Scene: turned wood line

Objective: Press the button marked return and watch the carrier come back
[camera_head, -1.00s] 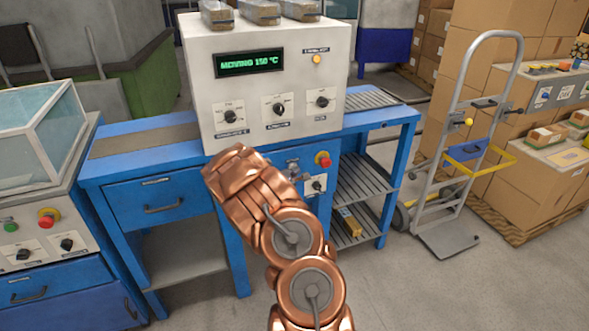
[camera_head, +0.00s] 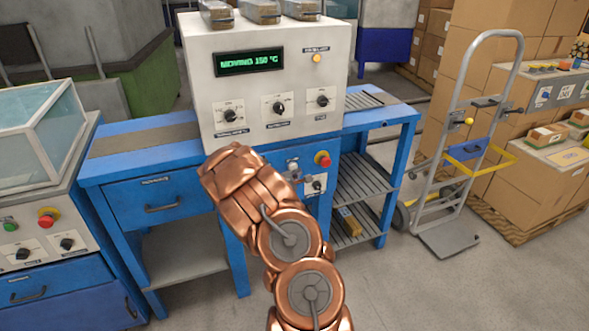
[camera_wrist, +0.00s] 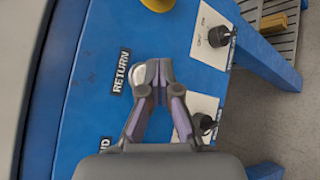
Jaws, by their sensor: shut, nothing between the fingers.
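The return button (camera_wrist: 138,80) is a pale round button on the blue panel, beside the RETURN label (camera_wrist: 121,72) in the wrist view. My gripper (camera_wrist: 155,68) is shut and empty. Its fingertips overlap the button's right side in that view, partly hiding it; I cannot tell whether they touch it. The white machine's display (camera_head: 249,62) glows green and seems to read "MOVING 150 °C". I cannot identify the carrier.
A red knob on a yellow base (camera_head: 322,159) and a selector switch (camera_wrist: 219,36) are close by on the blue panel. A second switch (camera_wrist: 206,122) is right of my fingers. A hand truck (camera_head: 465,150) and cardboard boxes stand right, with open floor in front.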

